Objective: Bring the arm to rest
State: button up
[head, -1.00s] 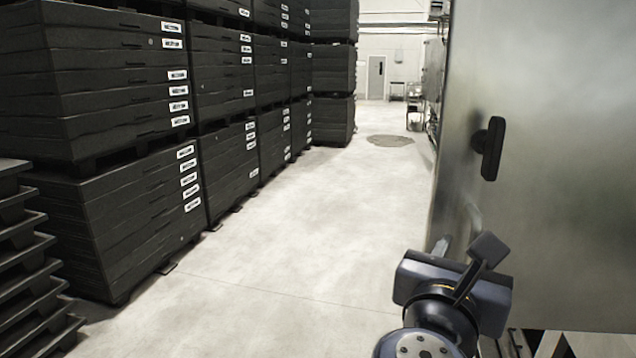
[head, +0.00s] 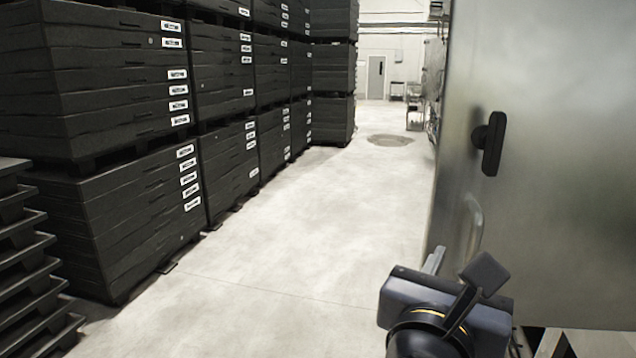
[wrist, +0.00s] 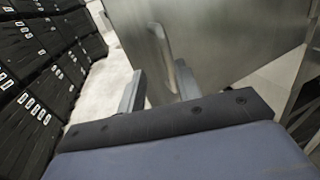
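My gripper (head: 436,260) is at the lower right of the head view, in front of the large grey metal panel (head: 560,200). Most of the gripper is hidden behind my wrist. In the wrist view, the two grey fingers of my gripper (wrist: 158,84) stand apart with nothing between them. A pale bar handle (head: 474,228) on the panel is just beyond the gripper. The handle also shows in the wrist view (wrist: 164,45), ahead of the fingertips. I cannot tell the exact gap between fingers and handle.
A black latch handle (head: 490,143) sticks out from the panel. Stacks of black crates (head: 120,230) line the left side, with black trays (head: 30,270) at the near left. The pale floor (head: 300,240) between is clear back to a door (head: 376,78).

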jog(key=x, duration=0.7)
jog(key=shift+w+d+p, duration=0.2)
jog(key=shift+w+p, duration=0.15)
jog(key=shift+p, duration=0.1)
dwell(0.4)
